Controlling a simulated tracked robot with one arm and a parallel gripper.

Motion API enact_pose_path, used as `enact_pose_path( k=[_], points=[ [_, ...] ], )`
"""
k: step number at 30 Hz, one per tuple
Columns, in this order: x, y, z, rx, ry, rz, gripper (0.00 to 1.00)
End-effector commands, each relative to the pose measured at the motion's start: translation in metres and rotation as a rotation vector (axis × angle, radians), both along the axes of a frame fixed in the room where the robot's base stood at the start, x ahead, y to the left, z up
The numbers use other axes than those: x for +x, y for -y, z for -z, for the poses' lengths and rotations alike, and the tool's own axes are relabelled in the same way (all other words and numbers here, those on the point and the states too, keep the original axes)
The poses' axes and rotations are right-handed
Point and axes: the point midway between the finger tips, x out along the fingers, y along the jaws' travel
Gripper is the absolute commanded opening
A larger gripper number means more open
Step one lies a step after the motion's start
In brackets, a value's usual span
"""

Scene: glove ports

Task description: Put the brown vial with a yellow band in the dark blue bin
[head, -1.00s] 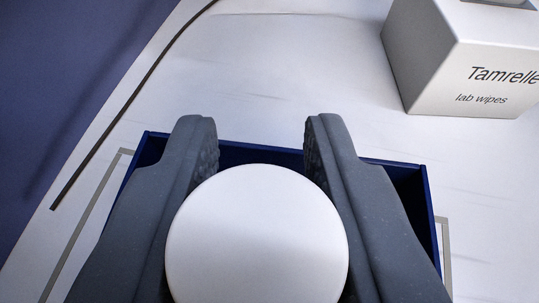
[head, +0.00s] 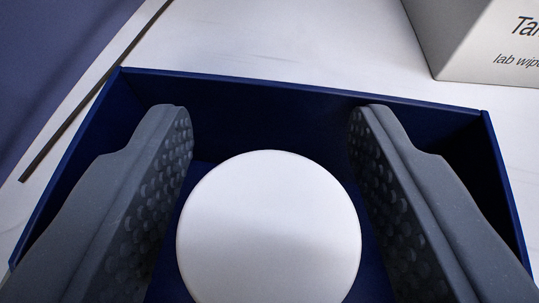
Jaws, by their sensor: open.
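The dark blue bin (head: 290,88) fills most of the head view, its far wall and side walls showing around my gripper. My gripper (head: 270,135) is open, with its two grey dimpled fingers spread inside the outline of the bin. A round white top (head: 268,225), like a cap seen from above, is between the fingers, with a gap on both sides. It appears over or in the bin; its height above the floor cannot be told. The cap hides whatever is under it, so no brown body or yellow band shows.
A white box of lab wipes (head: 485,45) stands on the white surface (head: 300,35) beyond the bin at the upper right. A dark strip (head: 75,110) runs along the left, beside a purple-blue area (head: 45,50).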

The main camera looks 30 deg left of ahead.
Motion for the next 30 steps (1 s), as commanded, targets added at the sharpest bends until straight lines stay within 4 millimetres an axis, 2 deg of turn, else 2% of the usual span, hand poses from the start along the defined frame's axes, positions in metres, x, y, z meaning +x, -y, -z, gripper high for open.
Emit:
enact_pose_path(
  k=[5, 21, 30],
  points=[
    [-0.008, 0.006, -0.006, 0.0, -0.001, 0.002, 0.48],
    [-0.081, 0.052, -0.044, -0.001, 0.002, 0.002, 0.48],
    [-0.094, 0.059, -0.047, 0.0, 0.0, 0.0, 0.48]
  ],
)
